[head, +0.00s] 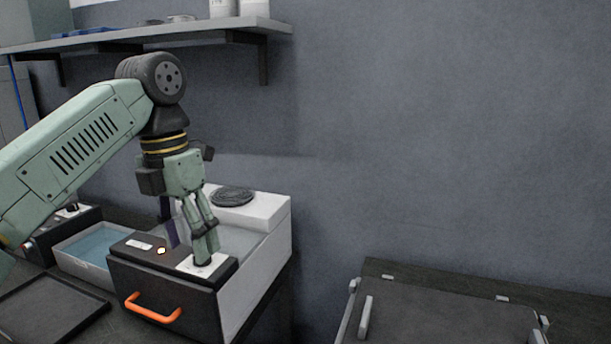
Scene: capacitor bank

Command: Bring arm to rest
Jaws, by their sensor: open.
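My arm (80,150) reaches in from the left side of the head view. It bends down at the elbow joint. My gripper (206,248) points downward over the front top of a box with a dark front (165,285) and pale sides. Its fingertips are at or just above a white plate with a dark round part (203,265); I cannot tell whether they touch it. I see nothing held between the fingers, which are seen nearly edge-on.
The box has an orange handle (153,308), a small lit lamp (161,251) and a dark coil (232,196) on top. A tray with blue contents (92,246) and a dark tray (45,308) lie left. A wall shelf (150,38) hangs above. A dark-topped case (440,315) stands right.

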